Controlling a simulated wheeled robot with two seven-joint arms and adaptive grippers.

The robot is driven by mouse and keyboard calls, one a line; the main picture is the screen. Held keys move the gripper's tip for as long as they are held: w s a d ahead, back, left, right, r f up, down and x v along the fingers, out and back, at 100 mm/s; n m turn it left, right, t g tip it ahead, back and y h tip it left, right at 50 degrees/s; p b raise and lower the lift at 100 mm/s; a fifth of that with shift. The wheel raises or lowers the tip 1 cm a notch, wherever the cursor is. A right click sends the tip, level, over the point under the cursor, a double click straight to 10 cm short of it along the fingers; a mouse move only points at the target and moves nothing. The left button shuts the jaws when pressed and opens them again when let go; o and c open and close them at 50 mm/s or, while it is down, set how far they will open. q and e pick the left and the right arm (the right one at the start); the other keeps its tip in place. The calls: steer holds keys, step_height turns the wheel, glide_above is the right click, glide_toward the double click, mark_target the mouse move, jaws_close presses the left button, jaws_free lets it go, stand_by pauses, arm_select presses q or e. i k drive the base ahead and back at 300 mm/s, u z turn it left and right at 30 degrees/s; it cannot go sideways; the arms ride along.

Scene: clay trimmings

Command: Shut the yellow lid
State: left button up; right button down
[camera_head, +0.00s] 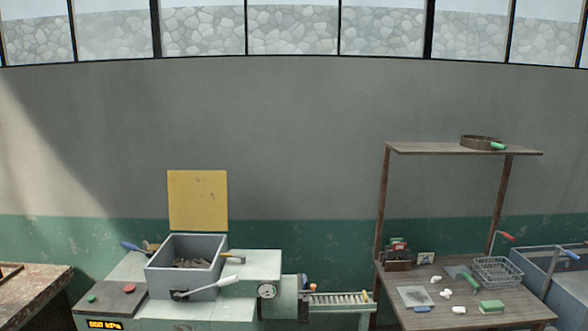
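The yellow lid (198,201) stands upright and open at the back edge of a grey box-shaped hopper (154,268). The hopper is part of a pale green machine (250,265). Brownish-grey clay pieces (192,263) lie inside the open hopper. A lever with a pale handle (228,281) is at the hopper's front. Neither of my grippers shows in this view.
A control panel with a red button (129,288) and a green button is at the machine's left. A roller conveyor (338,299) leads right towards a wooden table (403,286) with a wire basket (497,270), white lumps and a shelf (440,149) above. Another table (40,279) stands at left.

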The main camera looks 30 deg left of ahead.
mark_target(198, 200)
steer(key=z, duration=0.1)
steer(key=i, duration=1.4)
steer(key=u, duration=0.95)
steer(key=i, duration=0.8)
steer(key=u, duration=0.95)
